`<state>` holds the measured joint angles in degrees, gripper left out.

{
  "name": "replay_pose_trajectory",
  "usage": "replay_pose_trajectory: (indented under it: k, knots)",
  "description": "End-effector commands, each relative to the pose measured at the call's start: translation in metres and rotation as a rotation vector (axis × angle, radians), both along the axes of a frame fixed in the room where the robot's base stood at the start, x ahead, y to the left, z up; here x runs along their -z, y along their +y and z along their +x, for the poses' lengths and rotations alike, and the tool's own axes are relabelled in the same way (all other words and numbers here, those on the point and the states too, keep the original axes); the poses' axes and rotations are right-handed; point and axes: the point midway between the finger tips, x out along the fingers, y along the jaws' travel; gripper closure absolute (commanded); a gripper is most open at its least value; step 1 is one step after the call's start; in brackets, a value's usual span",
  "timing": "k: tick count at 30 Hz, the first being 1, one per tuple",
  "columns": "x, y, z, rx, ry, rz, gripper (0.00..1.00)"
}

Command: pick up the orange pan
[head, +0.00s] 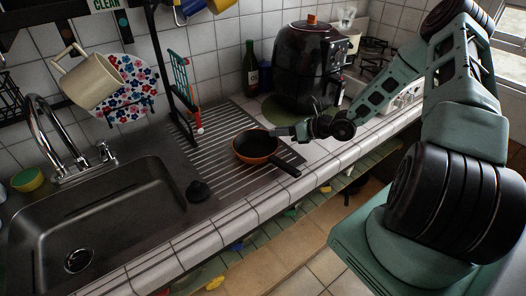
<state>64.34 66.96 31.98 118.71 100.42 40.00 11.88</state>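The orange pan (257,159) sits on the ribbed drainboard to the right of the sink. It has a dark inside, an orange outer wall and a black handle that points toward the lower right, near the counter's front edge. My gripper (276,132) reaches in from the right, low over the counter by the pan's far right rim. Whether it touches the rim cannot be told. The fingers are small and dark here, and their opening cannot be made out.
The steel sink (160,172) with a curved faucet (57,135) lies left. A black air fryer (307,68) and a green bottle (251,72) stand behind my gripper. A black stopper-like object (198,191) sits between sink and pan. A rack with cups hangs above the sink.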

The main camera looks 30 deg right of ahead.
Motion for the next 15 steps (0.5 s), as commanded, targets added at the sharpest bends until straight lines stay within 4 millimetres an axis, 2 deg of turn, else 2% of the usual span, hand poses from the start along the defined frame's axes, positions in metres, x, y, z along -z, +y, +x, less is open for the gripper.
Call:
replay_pose_trajectory:
  k: [4,9,15]
  knots:
    - [0.004,0.014,0.016,-0.004,0.001,0.003,0.68]
    - [0.013,0.023,0.031,-0.002,0.0,0.001,0.68]
    - [0.016,0.025,0.034,-0.001,0.001,0.001,0.68]
